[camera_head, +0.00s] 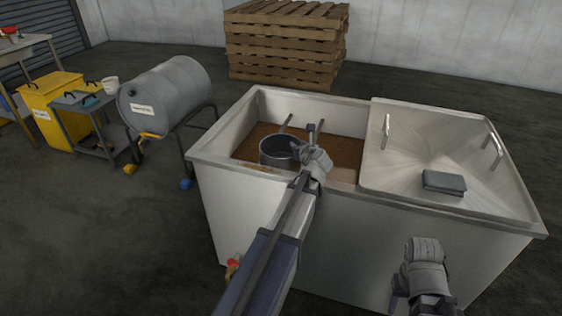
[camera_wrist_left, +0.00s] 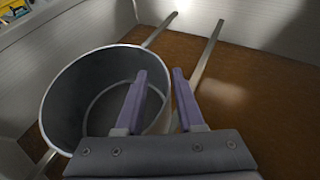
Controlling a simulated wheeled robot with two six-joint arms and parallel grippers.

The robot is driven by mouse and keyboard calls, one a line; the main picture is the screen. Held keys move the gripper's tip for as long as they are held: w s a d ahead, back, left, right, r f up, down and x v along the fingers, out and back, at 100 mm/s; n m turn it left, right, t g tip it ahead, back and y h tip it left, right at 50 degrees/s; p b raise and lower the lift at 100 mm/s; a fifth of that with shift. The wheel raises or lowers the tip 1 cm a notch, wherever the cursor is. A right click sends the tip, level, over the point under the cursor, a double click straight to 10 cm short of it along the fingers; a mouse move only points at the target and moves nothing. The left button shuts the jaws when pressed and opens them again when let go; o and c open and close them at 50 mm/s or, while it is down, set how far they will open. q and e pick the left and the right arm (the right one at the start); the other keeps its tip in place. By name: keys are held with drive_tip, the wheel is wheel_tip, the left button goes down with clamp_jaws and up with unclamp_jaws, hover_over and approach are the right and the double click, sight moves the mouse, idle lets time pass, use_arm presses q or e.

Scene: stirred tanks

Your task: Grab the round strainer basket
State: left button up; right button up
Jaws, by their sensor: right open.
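The round strainer basket (camera_head: 277,150) is a dark grey cylinder, open at the top, inside the left, uncovered part of the steel tank (camera_head: 225,195), above brown contents. It fills the left of the left wrist view (camera_wrist_left: 75,95). My left gripper (camera_head: 312,150) is over the basket's right side in the head view. In the left wrist view its two purple fingers (camera_wrist_left: 159,95) stand apart, one over the basket's inside and the other by the right rim. Whether they touch the rim cannot be told. My right gripper (camera_head: 425,248) is open, low before the tank's front wall.
A steel lid (camera_head: 405,165) with two handles covers the tank's right part and bears a dark grey block (camera_head: 444,182). Two grey bars (camera_wrist_left: 208,60) run from the basket towards the tank wall. A grey drum (camera_head: 165,95), yellow bin (camera_head: 55,105) and pallets (camera_head: 285,45) stand behind.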

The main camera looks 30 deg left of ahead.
use_arm(q)
clamp_jaws()
idle(1.2)
